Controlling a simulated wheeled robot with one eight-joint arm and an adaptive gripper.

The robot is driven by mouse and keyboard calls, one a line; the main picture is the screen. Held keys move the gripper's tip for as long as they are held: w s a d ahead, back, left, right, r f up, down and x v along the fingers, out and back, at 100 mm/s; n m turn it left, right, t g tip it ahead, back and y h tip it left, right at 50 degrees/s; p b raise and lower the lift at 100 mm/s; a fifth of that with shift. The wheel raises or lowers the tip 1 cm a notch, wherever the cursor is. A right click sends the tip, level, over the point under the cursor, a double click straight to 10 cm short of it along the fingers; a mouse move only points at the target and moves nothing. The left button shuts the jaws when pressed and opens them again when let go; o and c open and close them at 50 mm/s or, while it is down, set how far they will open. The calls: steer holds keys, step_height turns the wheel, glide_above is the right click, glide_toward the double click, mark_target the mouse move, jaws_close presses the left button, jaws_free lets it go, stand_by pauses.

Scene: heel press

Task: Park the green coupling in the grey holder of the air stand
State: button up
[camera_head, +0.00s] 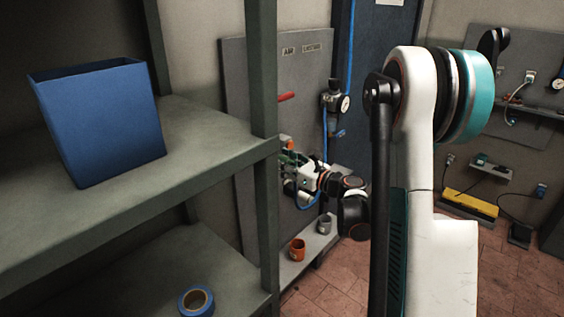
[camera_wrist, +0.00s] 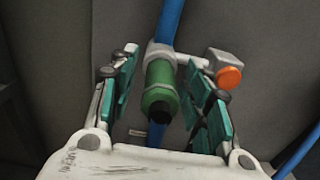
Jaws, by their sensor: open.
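The green coupling (camera_wrist: 160,90) shows in the wrist view between the two teal-padded fingers of my gripper (camera_wrist: 163,72), with visible space on both sides. My gripper is open. A grey fitting with an orange knob (camera_wrist: 229,77) sits at the coupling's far end, and a blue hose (camera_wrist: 168,25) runs beyond it. In the head view my gripper (camera_head: 293,168) is in front of the air stand's grey panel (camera_head: 245,120). A small green part shows there by the fingers. The grey holder (camera_head: 325,224) is a cup on the stand's low ledge, below and right of my gripper.
An orange cup (camera_head: 297,250) stands left of the grey holder. A gauge (camera_head: 342,104) and a red handle (camera_head: 286,97) are on the panel. A shelf (camera_head: 215,140) with a blue bin (camera_head: 100,122) and blue tape roll (camera_head: 196,301) stands at left, its post close to the panel.

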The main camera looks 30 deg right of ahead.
stand_by(0.4)
jaws_close()
steer(key=shift+s, duration=0.1)
steer(key=shift+b+v, duration=0.7)
steer(key=shift+v, duration=2.25)
steer(key=shift+s+d+f, duration=0.1)
steer(key=shift+s, duration=0.1)
